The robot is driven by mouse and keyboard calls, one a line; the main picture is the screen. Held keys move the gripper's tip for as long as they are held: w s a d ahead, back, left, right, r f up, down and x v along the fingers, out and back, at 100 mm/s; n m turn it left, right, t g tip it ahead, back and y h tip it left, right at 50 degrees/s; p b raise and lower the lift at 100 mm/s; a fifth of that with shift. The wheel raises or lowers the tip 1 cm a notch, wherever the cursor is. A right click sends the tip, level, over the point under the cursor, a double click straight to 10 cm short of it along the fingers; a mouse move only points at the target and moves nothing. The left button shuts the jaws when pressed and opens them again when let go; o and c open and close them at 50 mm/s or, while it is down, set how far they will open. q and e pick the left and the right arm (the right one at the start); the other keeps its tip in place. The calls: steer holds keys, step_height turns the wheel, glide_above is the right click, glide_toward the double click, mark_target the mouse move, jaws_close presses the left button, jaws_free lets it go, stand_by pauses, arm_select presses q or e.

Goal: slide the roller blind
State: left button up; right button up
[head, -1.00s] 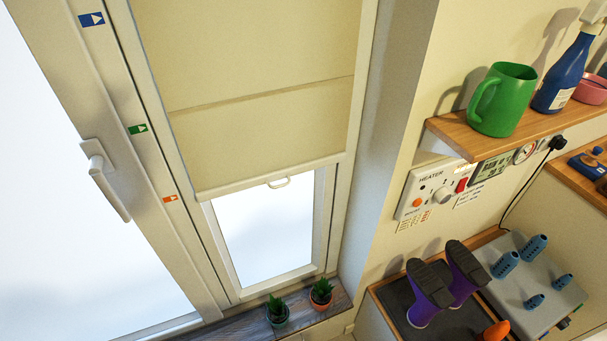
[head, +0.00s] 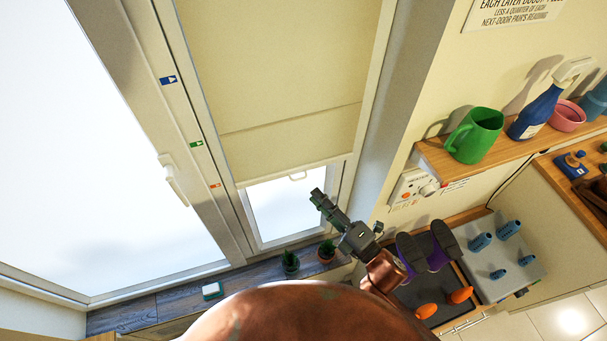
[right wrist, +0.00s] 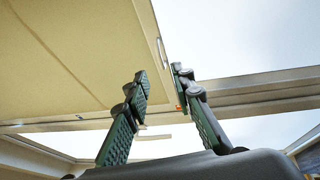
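The cream roller blind (head: 285,80) hangs partly down over the narrow window, with bare glass below it. A small pale pull handle (head: 298,176) sits at its bottom bar. My right gripper (head: 319,196) is just below and right of the handle, apart from it. My left gripper is not in view.
Blue (head: 168,80), green (head: 196,144) and orange (head: 215,185) markers run down the window frame. Potted plants (head: 291,262) stand on the sill below. A shelf (head: 440,161) with a green mug (head: 474,136) and purple boots (head: 440,250) are at right.

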steer(key=f+x, duration=0.1)
steer(key=x, duration=0.6)
steer(key=shift+r, duration=0.4)
steer(key=shift+w, duration=0.1)
jaws_close()
